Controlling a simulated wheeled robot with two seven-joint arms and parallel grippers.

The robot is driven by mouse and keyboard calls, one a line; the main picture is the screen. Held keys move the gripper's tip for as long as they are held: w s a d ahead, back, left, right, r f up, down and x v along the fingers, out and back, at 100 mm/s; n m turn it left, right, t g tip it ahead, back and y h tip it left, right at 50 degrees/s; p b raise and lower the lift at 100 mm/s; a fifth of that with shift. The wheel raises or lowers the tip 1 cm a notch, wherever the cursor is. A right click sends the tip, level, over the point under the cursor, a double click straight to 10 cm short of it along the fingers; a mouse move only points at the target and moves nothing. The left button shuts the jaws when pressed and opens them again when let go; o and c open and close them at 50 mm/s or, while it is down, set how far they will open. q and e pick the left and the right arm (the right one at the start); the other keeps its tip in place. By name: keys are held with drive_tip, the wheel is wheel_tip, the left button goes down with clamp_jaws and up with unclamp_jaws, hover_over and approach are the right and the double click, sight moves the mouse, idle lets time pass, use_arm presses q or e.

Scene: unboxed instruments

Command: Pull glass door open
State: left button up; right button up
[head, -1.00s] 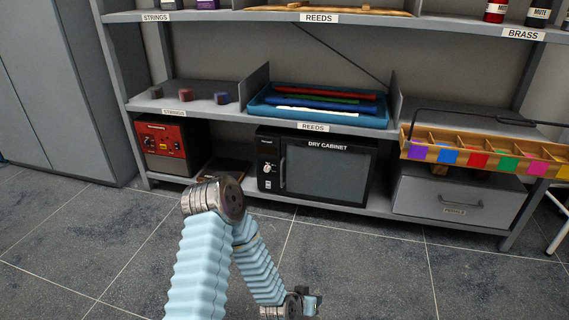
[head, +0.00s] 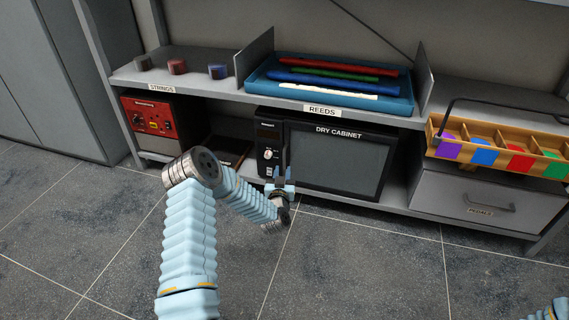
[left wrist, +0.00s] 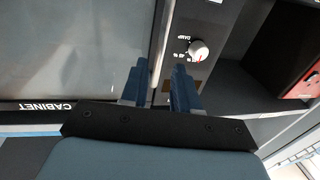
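The dry cabinet has a dark glass door (head: 335,160) on the lower shelf, and it looks shut. Its upright bar handle, at the door's left edge, is mostly hidden behind my left gripper (head: 281,178) in the head view. The left wrist view shows the glass door (left wrist: 75,50) upside down. There my left gripper (left wrist: 160,88) is open, its two blue fingers apart, with the pale handle bar (left wrist: 161,45) lined up between them. I cannot tell whether they touch it. My right gripper is out of view.
A control panel with a white knob (head: 268,154) is left of the door. A red device (head: 150,118) stands further left. A drawer (head: 487,200) and a wooden tray with coloured labels (head: 500,150) are at right. The floor in front is clear.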

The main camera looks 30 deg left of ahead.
sight(284, 163)
use_arm(q)
drive_tip(key=b+x, duration=0.1)
drive_tip(key=x, duration=0.5)
drive_tip(key=shift+w, duration=0.2)
clamp_jaws()
